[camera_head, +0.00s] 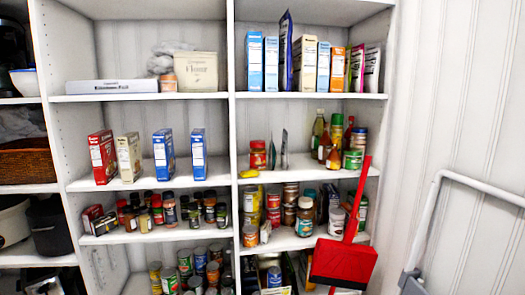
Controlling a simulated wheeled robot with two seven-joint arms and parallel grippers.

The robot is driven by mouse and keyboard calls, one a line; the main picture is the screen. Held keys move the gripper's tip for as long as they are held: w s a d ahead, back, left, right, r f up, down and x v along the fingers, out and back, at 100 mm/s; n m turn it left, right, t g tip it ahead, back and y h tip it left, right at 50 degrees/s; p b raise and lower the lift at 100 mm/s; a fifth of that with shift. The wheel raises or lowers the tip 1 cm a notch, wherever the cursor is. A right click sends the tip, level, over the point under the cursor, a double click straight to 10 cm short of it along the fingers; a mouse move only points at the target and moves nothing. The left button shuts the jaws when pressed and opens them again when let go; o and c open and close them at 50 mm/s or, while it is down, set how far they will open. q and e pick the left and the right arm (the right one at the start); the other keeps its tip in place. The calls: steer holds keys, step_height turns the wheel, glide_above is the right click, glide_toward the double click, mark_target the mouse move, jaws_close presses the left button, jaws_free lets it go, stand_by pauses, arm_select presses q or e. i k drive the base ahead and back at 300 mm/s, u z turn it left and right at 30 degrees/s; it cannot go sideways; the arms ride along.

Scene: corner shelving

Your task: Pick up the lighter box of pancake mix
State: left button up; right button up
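Several upright boxes stand on the shelves, but their labels are too small to tell which hold pancake mix. On the middle left shelf are a red box (102,157), a beige box (129,157), a blue box (164,154) and another blue box (198,154), spaced apart. Neither of my grippers is in view.
Jars and cans fill the lower shelves. A red dustpan (343,263) stands in front of the lower right shelves. A flour container (196,71) and a flat white box (112,86) sit top left. A pale bent rail (433,205) is at the right wall.

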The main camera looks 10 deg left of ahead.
mark_target(198, 137)
steer(key=z, duration=0.25)
steer(key=i, duration=1.1)
steer(key=u, duration=0.35)
